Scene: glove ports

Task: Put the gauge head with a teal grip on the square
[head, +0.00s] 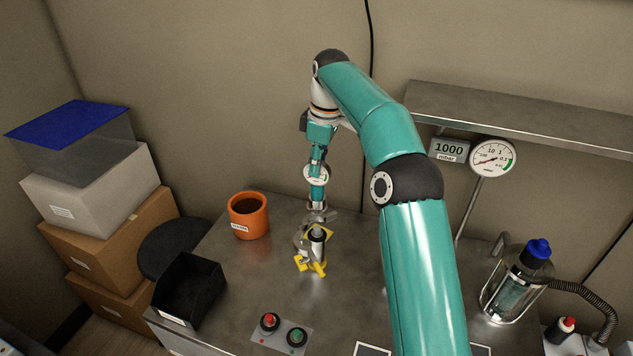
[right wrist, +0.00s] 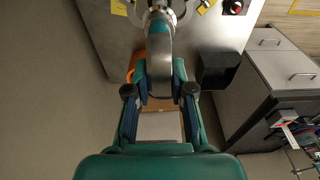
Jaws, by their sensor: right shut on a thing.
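The gauge head (head: 316,174) with a teal grip and a small white dial hangs upright below my right wrist in the head view. My right gripper (head: 318,153) is shut on its upper part. In the right wrist view, both fingers of this gripper (right wrist: 160,92) close around the grey and teal body. The gauge head's metal lower end is just above or in front of a yellow square marking (head: 327,233); I cannot tell if it touches anything. A dark-topped grey piece with yellow parts (head: 316,242) partly covers the square. My left gripper is not in view.
An orange pot (head: 249,216) stands left of the square, and a black bin (head: 189,291) at the table's left edge. A red and green button box (head: 283,333) lies in front. A caged glass vessel (head: 515,284) stands at right. A shelf (head: 530,118) juts from the wall.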

